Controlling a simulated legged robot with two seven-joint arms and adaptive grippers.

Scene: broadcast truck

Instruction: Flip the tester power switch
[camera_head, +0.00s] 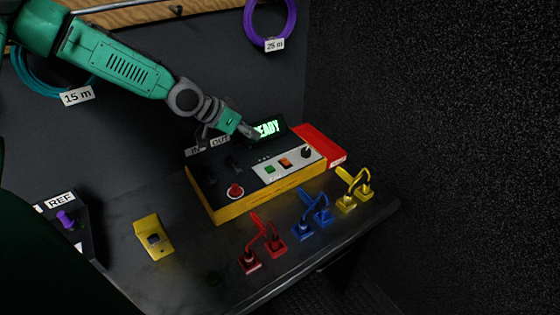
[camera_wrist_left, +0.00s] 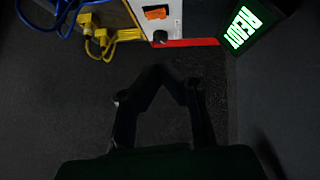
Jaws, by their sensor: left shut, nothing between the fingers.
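The tester (camera_head: 225,207) is a yellow box with a dark top on the bench. Its white panel (camera_head: 264,172) carries a green button (camera_head: 269,169), an orange rocker switch (camera_head: 285,163) and a black knob (camera_head: 306,152). The orange switch (camera_wrist_left: 156,13) and the knob (camera_wrist_left: 160,36) also show at the top of the left wrist view. A lit screen (camera_head: 268,129) reads READY at the back. My left gripper (camera_head: 252,133) is shut and empty, in front of the screen in the head view and apart from the orange switch. Its fingers (camera_wrist_left: 160,72) converge in the wrist view. My right gripper is out of view.
A red button (camera_head: 235,191) sits on the tester's left. Red (camera_head: 275,246), blue (camera_head: 323,215) and yellow (camera_head: 346,203) cable plugs stand along the front. A yellow device (camera_head: 153,238) lies left on the bench (camera_head: 190,280). A red piece (camera_head: 318,144) adjoins the tester's right.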

